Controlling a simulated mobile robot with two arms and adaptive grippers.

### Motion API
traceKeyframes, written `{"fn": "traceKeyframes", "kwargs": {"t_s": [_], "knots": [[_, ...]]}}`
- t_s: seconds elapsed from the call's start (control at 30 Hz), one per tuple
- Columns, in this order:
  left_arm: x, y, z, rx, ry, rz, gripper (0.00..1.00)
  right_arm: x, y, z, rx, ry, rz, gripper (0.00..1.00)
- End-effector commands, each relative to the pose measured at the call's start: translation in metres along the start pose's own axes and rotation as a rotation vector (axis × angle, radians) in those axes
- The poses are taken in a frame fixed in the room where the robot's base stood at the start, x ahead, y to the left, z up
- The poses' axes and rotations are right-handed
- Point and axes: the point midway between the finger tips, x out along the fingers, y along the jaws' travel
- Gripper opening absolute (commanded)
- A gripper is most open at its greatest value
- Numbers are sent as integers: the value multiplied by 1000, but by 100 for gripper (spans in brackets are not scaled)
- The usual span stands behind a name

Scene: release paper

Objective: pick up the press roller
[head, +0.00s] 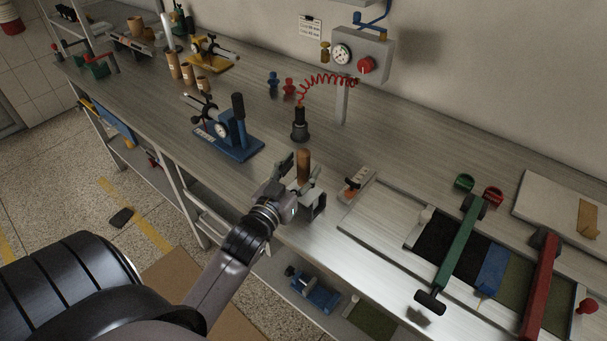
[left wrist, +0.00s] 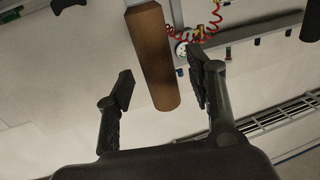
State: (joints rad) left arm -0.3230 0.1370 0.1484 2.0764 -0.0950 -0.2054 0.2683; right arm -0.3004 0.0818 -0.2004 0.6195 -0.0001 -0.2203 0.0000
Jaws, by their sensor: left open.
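A brown, wooden-looking handle (head: 303,163), which I take to be the press roller's, stands upright near the front edge of the bench, above a grey metal bracket (head: 313,206). In the left wrist view the handle (left wrist: 152,60) shows as a brown cylinder hanging into the picture between the two fingers. My left gripper (head: 299,172) is open at the handle, with a finger to each side of it in the picture. In the left wrist view the fingers (left wrist: 162,82) are apart, with gaps to the handle. The roller's lower part is hidden. My right gripper is not in view.
A blue dial press (head: 235,138) stands left of the handle, and a black cylinder (head: 300,125) with a red coiled hose behind it. A small block with a lever (head: 354,185) and a framed board with green and red bars (head: 452,255) lie to the right.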

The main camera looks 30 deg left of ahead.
Motion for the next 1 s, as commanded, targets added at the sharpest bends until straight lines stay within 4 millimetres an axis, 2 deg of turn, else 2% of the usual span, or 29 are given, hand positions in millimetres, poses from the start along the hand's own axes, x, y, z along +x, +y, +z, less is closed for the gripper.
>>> {"fn": "traceKeyframes", "kwargs": {"t_s": [0.13,0.4,1.0], "knots": [[16,1,-1,-1,1,1,50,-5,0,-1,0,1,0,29],[17,1,0,-1,-1,1,49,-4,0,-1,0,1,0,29],[17,1,0,-1,0,1,9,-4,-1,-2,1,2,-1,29]]}}
